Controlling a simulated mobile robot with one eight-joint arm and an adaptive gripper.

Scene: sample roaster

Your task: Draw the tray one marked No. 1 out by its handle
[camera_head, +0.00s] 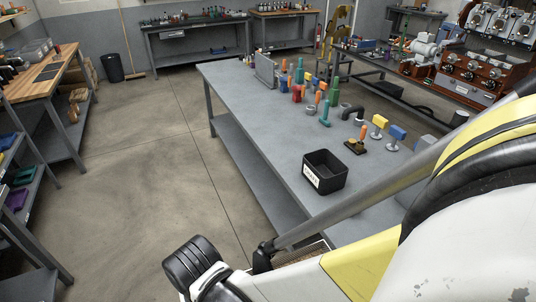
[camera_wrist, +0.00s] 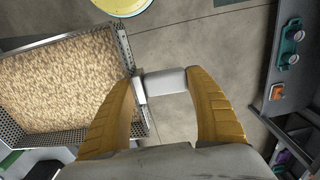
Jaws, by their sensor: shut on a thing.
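The tray (camera_wrist: 124,44) is a perforated metal tray filled with pale tan beans, at the left of the wrist view. A short light-grey handle (camera_wrist: 166,82) stands out from its right side. My gripper (camera_wrist: 161,76) has its two yellow fingers on either side of this handle, shut on it. No number marking shows on the tray, so I cannot tell which tray it is.
A grey workbench (camera_head: 235,88) carries a black bin (camera_head: 324,174) and several coloured tools. A yellow round object (camera_wrist: 122,5) is at the top of the wrist view. A dark shelf (camera_wrist: 276,70) with teal and orange items is at right. Bare concrete floor (camera_head: 130,190) lies left of the bench.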

